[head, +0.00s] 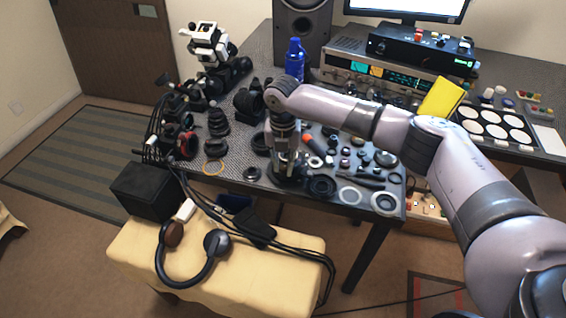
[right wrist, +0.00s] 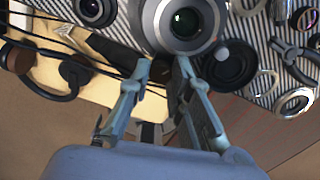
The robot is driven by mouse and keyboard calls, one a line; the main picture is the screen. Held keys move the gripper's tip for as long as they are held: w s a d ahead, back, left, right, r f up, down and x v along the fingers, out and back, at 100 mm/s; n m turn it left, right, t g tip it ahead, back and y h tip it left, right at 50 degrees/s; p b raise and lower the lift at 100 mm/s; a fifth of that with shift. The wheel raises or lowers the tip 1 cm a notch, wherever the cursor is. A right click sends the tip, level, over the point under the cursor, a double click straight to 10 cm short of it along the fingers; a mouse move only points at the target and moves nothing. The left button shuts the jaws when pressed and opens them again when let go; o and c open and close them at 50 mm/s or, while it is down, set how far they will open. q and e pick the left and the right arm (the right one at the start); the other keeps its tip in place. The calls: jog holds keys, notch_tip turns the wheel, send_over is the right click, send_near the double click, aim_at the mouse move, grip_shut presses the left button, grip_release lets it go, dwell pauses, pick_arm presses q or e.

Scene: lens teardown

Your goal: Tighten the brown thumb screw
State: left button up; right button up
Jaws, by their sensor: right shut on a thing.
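My right gripper (head: 286,172) points down at the front edge of the table, over a dark round lens part. In the right wrist view the two fingers (right wrist: 165,68) stand a little apart, against the near side of a large grey lens barrel (right wrist: 184,22) with a dark glass centre. A small brownish piece, which I take for the brown thumb screw (right wrist: 161,70), shows between the fingertips; its outline is unclear and mostly hidden. My left gripper is not in view.
Lens barrels (head: 217,124), rings and small parts crowd the dark table (head: 262,52) around my gripper. A blue bottle (head: 295,60) and a radio receiver (head: 350,68) stand behind. A cloth-covered stool (head: 140,250) with headphones (head: 186,282) stands in front.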

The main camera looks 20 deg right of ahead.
grip_shut()
jog(key=shift+r+m+p, duration=0.15)
jog(key=shift+m+p, duration=0.45)
jog(key=shift+p, duration=0.25)
jog(key=m+p, duration=0.7)
jog(key=shift+d+m+p, duration=0.1)
jog(key=shift+m+p, duration=0.65)
jog(key=shift+m, duration=0.85)
jog(key=o, duration=0.9)
grip_release()
jog(key=shift+o, duration=0.2)
